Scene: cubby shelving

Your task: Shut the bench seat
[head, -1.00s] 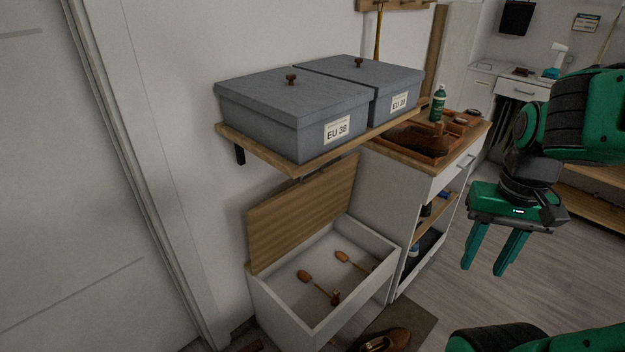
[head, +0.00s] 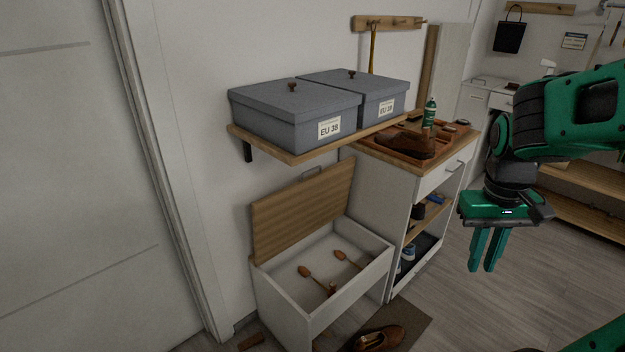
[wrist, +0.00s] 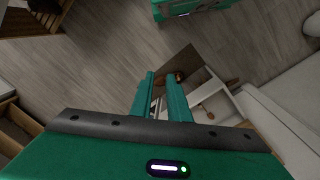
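The bench is a white box (head: 349,306) on the floor against the wall. Inside the box lie wooden shoe trees (head: 313,277). My gripper (head: 487,267) hangs pointing down, right of the bench and well apart from it, with a gap between its fingers and nothing held. In the wrist view the fingers (wrist: 163,78) are apart, and part of the white bench (wrist: 212,100) shows beyond them.
A wooden shelf (head: 300,157) with two grey lidded boxes (head: 295,110) juts out above the lid. A white cabinet (head: 375,190) stands right of the bench. A brown shoe (head: 378,338) lies on a mat in front. Open floor (head: 465,305) lies below my gripper.

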